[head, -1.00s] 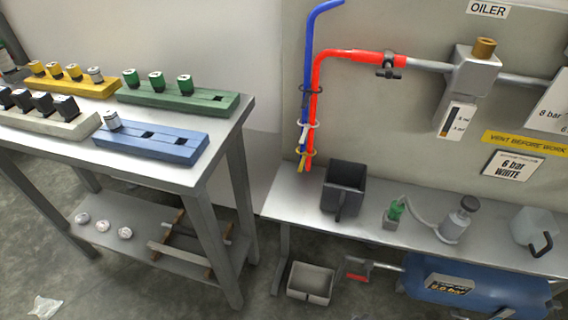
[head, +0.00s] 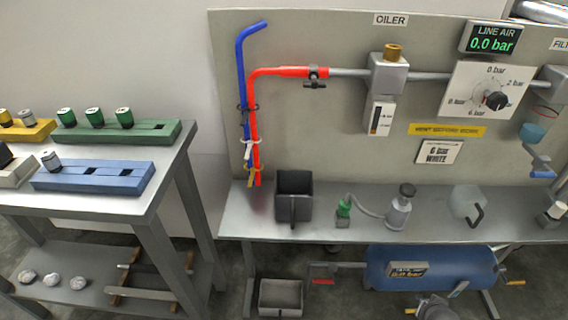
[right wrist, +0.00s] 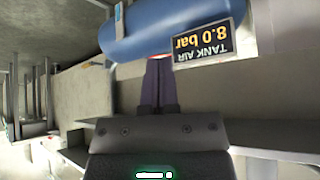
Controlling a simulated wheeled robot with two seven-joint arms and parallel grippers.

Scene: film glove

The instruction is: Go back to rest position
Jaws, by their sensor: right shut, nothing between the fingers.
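My right gripper (right wrist: 160,72) shows in the right wrist view. Its dark fingers are together with nothing between them. They point towards the blue air tank (right wrist: 150,22), whose upside-down label (right wrist: 207,43) reads 8.0 bar. In the head view a grey part of my right arm seems to show at the bottom edge, below the blue tank (head: 410,268); its fingers cannot be made out there. My left gripper is in neither view.
The wall bench (head: 370,228) carries a dark bin (head: 294,197), a green-capped piece (head: 344,207) and a grey bottle (head: 398,212). The left table holds blue (head: 125,180) and green (head: 150,134) racks. A line air display (head: 491,38) reads 0.0 bar. A grey bin (head: 281,297) stands below.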

